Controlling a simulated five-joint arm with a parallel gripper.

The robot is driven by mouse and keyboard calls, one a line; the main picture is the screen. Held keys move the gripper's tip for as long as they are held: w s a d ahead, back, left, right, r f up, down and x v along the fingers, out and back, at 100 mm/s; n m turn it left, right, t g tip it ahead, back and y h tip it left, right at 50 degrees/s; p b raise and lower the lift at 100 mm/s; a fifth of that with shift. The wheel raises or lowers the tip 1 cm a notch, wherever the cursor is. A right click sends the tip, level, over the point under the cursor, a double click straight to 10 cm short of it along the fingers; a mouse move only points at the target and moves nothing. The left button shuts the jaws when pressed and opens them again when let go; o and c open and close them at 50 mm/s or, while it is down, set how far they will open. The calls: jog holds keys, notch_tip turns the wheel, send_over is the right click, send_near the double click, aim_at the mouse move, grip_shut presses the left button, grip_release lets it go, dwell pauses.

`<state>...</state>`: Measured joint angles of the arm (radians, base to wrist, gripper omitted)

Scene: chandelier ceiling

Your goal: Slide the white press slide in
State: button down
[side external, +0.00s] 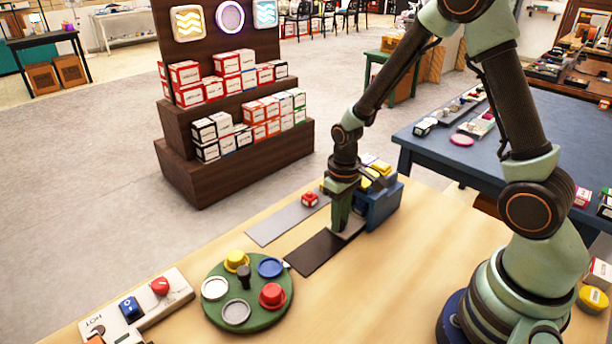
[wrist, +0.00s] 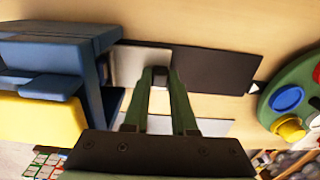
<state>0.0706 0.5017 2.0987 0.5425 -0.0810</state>
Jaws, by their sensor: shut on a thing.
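The white press slide (wrist: 140,62) is a flat pale plate on the table. In the wrist view, one edge is at the mouth of the blue press (wrist: 88,62) and the other lies over a dark strip (wrist: 215,68). My gripper (wrist: 160,76) is shut on a small dark knob on the slide. In the side view, my gripper (side external: 341,226) points down just left of the blue press (side external: 380,205), and the slide (side external: 354,224) shows partly behind the fingers. The press carries yellow parts (wrist: 40,118). How far the slide reaches inside is hidden.
A grey strip (side external: 288,219) lies beside the dark strip, with a red block (side external: 310,200) near its far end. A green round board (side external: 215,312) with coloured caps stands left, and a switch panel (side external: 130,312) beyond it. The table's front middle is clear.

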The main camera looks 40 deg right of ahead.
jog(key=shift+d, duration=0.3)
jog(key=c, duration=1)
grip_release()
notch_tip(320, 180, up, 12)
jog(key=shift+r, duration=0.1)
jog(key=shift+r, duration=2.5)
jog(key=shift+c, duration=0.3)
grip_shut()
